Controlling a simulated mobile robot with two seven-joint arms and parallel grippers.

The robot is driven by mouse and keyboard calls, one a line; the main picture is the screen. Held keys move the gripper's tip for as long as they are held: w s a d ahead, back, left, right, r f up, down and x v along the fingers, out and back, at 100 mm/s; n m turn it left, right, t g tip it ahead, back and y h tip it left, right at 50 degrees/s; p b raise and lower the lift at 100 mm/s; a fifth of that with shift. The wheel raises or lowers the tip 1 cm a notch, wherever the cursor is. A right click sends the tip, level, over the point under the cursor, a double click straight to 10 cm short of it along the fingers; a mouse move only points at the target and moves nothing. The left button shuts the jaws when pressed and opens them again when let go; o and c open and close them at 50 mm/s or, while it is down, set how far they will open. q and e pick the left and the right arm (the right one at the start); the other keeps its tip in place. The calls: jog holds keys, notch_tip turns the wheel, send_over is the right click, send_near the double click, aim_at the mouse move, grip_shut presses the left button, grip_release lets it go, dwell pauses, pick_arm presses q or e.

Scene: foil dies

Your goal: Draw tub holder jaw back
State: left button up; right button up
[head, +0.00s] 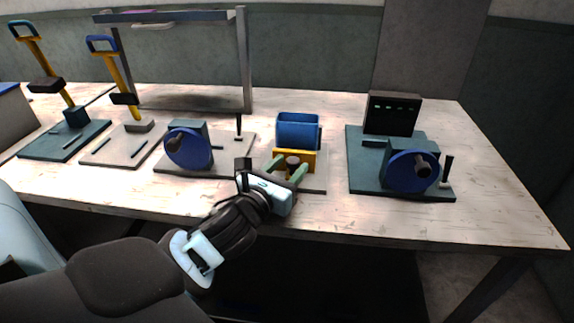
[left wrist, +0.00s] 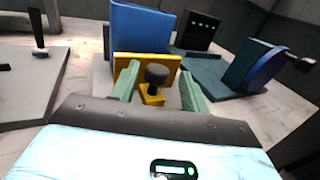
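The tub holder stands near the table's front edge in the head view, with a blue upright part (head: 298,130) and a yellow jaw (head: 309,158) in front of it. The yellow jaw (left wrist: 165,64) carries a dark round knob (left wrist: 157,75) on its near side in the left wrist view. My left gripper (head: 287,169) reaches in from the front. Its two green fingers stand apart on either side of the knob, with a gap visible on each side in the left wrist view. The gripper hides part of the holder's base. My right gripper is not in view.
A grey-plated fixture with a blue wheel (head: 188,149) stands to the left, and a dark-plated one with a blue wheel (head: 411,171) to the right. Two yellow-levered presses (head: 119,75) stand further left. A metal rack (head: 243,60) is behind. The table's right end is clear.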

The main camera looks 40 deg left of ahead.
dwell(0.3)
pick_arm(q)
jog(key=shift+s, duration=0.35)
jog(key=shift+s+d, duration=0.2)
jog(key=shift+s, duration=0.95)
jog(key=shift+s+d, duration=0.15)
jog(key=shift+s, duration=1.05)
jog(key=shift+s+d, duration=0.2)
jog(key=shift+s, duration=0.95)
